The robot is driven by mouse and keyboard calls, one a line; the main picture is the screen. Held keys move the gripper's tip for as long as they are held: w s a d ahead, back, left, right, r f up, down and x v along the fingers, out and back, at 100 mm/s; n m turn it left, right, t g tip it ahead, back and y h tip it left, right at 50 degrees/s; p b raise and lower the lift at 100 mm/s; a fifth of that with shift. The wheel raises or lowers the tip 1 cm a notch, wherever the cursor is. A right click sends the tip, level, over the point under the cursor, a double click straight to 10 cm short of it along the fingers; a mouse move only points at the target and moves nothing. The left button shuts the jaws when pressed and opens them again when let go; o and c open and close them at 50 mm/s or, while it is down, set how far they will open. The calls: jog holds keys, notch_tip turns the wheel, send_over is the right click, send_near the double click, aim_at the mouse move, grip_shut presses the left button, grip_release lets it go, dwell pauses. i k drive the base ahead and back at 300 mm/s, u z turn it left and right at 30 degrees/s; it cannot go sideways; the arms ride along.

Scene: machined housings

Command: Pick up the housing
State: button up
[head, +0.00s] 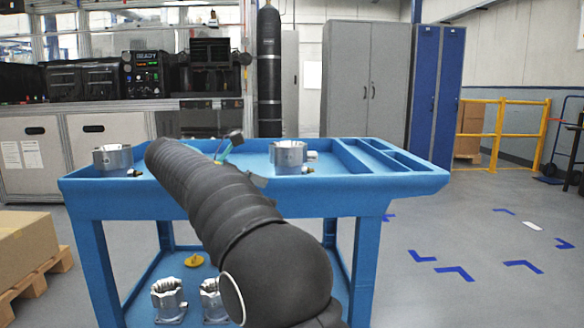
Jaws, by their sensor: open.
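A silvery machined housing (288,153) stands upright on the blue cart's top, right of my arm, with a small fitting at its right side. A second similar housing (112,158) stands at the cart top's left end. Two more housings, (168,299) and (211,299), stand on the lower shelf; my arm partly covers the right one. My gripper (246,158) is mostly hidden behind my dark ribbed arm. Only small parts show past the arm's upper right edge, left of the nearer housing. It is open, and I see nothing held in it.
The blue cart (400,183) has empty, divided compartments at its right end. A yellow part (194,260) lies on the lower shelf. A cardboard box (25,240) on a pallet stands at left. Grey and blue lockers stand behind. The floor at right is clear, with blue marks.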

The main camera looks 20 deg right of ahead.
aim_at(288, 158)
jog(key=i, duration=0.95)
jog(key=u, duration=0.05)
